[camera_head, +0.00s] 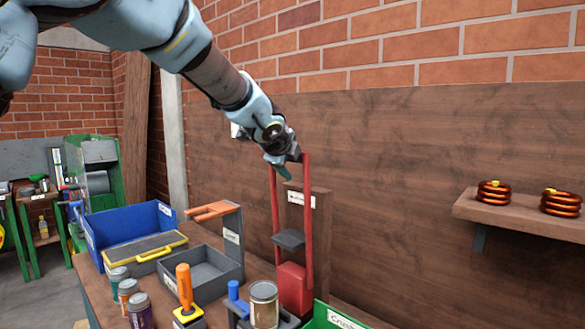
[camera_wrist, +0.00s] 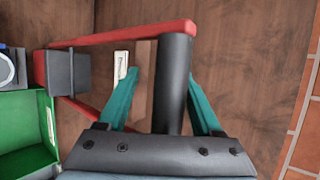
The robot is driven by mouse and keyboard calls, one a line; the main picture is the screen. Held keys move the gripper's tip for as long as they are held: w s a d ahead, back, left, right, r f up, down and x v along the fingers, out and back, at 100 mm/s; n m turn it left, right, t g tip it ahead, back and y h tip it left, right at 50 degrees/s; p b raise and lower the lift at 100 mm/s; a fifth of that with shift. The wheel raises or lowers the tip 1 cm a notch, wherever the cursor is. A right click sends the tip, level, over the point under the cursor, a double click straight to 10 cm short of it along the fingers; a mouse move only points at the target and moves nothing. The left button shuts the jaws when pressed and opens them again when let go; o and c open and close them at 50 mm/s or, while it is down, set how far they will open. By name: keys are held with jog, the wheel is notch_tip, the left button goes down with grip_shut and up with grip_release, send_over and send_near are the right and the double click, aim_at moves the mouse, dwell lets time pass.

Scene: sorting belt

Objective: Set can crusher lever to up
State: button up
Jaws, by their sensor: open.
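The can crusher stands at the back of the bench, with a red block (camera_head: 294,288) low on a wooden upright (camera_head: 320,230) and a dark grey plate above the block. Its red lever arms (camera_head: 308,225) point upward. In the wrist view, the lever's dark handle (camera_wrist: 172,85) joins the tops of the red arms. My gripper (camera_wrist: 163,77) is open, with one teal finger on each side of the handle; I cannot tell whether either touches it. In the head view my gripper (camera_head: 284,170) is at the lever's top, and my wrist hides the handle.
A blue bin (camera_head: 165,215), a grey tray (camera_head: 232,262) and an orange-handled tool (camera_head: 184,285) stand left of the crusher. Several cans stand in front. A green bin (camera_head: 325,316) is close by at front right. A wooden wall is behind; a shelf (camera_head: 530,215) with copper coils is right.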

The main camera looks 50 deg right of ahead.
jog(key=b+v, duration=0.1)
jog(key=v, duration=0.8)
jog(key=shift+a, duration=0.25)
jog(key=shift+s, duration=0.15)
jog(key=shift+c, duration=0.4)
